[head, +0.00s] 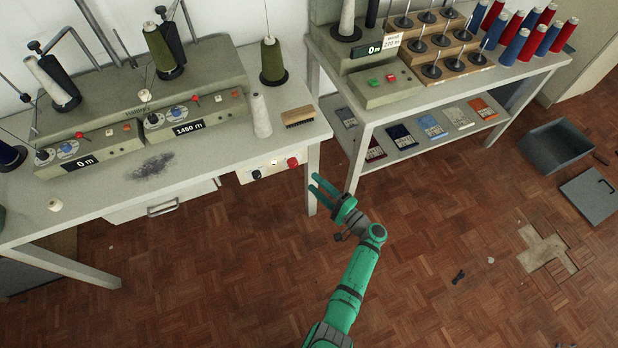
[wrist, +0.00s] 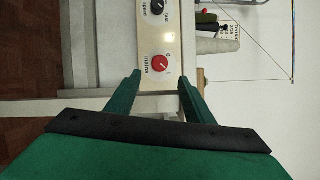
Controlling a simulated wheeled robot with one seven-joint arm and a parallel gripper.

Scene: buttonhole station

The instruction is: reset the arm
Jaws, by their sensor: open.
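My green gripper (head: 322,190) is open and empty in the head view. It hangs over the floor in front of the right end of the left table. In the wrist view its two fingers (wrist: 158,84) stand apart with nothing between them. Beyond them is a cream control panel (wrist: 160,36) with a red knob (wrist: 159,63) and a black knob (wrist: 156,8). The same panel shows under the table edge in the head view (head: 273,168).
The right table (head: 440,98) holds another machine, a spool rack and red and blue spools. A grey bin (head: 556,150) stands on the floor at right. The floor (head: 420,220) around my arm is mostly clear.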

